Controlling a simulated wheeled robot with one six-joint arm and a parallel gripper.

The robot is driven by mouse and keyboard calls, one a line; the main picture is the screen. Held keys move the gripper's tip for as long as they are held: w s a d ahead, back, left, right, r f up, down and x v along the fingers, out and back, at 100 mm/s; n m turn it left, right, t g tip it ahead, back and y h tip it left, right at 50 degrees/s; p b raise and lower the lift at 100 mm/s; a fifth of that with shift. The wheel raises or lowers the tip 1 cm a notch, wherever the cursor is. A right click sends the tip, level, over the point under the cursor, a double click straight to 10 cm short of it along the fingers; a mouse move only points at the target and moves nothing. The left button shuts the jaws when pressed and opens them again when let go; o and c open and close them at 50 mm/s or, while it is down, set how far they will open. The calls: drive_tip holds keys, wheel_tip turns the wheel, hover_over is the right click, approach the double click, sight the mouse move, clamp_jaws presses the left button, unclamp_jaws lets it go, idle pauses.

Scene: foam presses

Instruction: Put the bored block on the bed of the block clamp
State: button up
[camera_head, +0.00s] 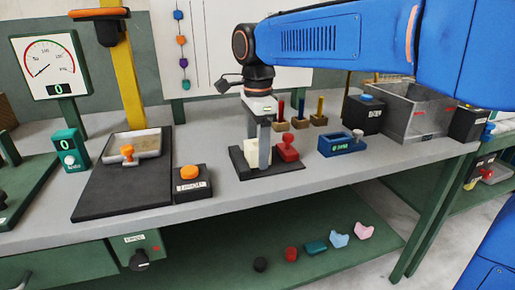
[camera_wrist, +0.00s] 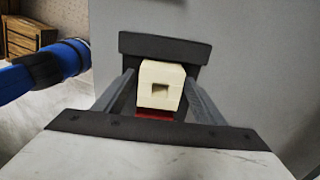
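The cream bored block (camera_head: 254,157) sits low over the dark base of the block clamp (camera_head: 290,167), beside its red jaw (camera_head: 287,148). In the wrist view the block (camera_wrist: 168,74) shows a square hole facing me, with part of the red jaw (camera_wrist: 155,115) below it. My gripper (camera_head: 258,160) points down, with its fingers on either side of the block. In the wrist view the gripper (camera_wrist: 161,76) shows narrow gaps between the fingers and the block, so it looks open. The block's underside is hidden, so its contact with the bed cannot be told.
An orange-button box (camera_head: 190,182) and a dark press plate (camera_head: 120,190) lie to the left. A blue device (camera_head: 342,145) stands right of the clamp. Pegs on wooden blocks (camera_head: 300,118) and a grey bin (camera_head: 410,110) stand behind. The bench front is clear.

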wheel_tip(320, 180, up, 12)
idle(0.7)
drive_tip(key=shift+s+r, duration=0.1)
